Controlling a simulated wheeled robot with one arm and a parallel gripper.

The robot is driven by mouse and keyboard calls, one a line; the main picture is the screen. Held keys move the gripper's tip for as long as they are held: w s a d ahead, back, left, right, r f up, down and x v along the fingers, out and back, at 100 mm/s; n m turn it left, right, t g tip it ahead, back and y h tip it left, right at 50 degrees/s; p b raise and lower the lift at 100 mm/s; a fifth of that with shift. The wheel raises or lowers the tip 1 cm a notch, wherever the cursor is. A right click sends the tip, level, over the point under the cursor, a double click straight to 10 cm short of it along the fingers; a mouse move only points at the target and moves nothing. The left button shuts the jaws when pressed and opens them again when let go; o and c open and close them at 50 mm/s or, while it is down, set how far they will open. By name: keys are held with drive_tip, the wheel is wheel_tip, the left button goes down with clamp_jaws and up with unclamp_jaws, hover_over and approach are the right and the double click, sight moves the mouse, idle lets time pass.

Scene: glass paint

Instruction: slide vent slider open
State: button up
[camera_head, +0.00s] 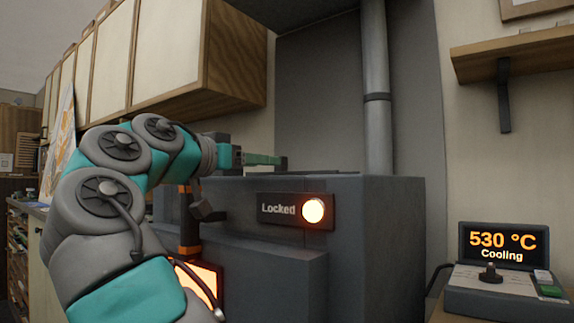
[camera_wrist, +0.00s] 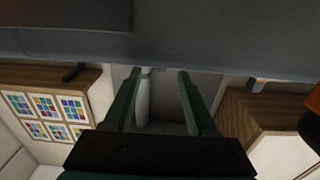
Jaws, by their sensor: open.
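The grey kiln (camera_head: 375,235) fills the middle of the head view. I cannot clearly pick out the vent slider. A thin dark strip (camera_head: 330,173) lies along the kiln's top, but I cannot tell whether it is the slider. My gripper (camera_head: 278,161) reaches over the kiln's top from the left, just above that surface. In the wrist view my gripper (camera_wrist: 158,72) has its two green fingers apart, with nothing held between them. A dark flat piece (camera_wrist: 65,14) shows at that view's top left, beyond the fingers.
A lit "Locked" panel (camera_head: 296,211) is on the kiln's front. A vertical flue pipe (camera_head: 376,110) rises behind the kiln. Wooden cabinets (camera_head: 170,55) hang at upper left, and a shelf (camera_head: 515,50) at upper right. A controller (camera_head: 505,275) reads 530 °C, Cooling.

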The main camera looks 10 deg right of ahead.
sight(281, 166)
drive_tip(key=x, duration=0.7)
drive_tip(key=shift+w+d, duration=0.15)
drive_tip(key=shift+d, duration=0.05)
clamp_jaws()
idle(1.2)
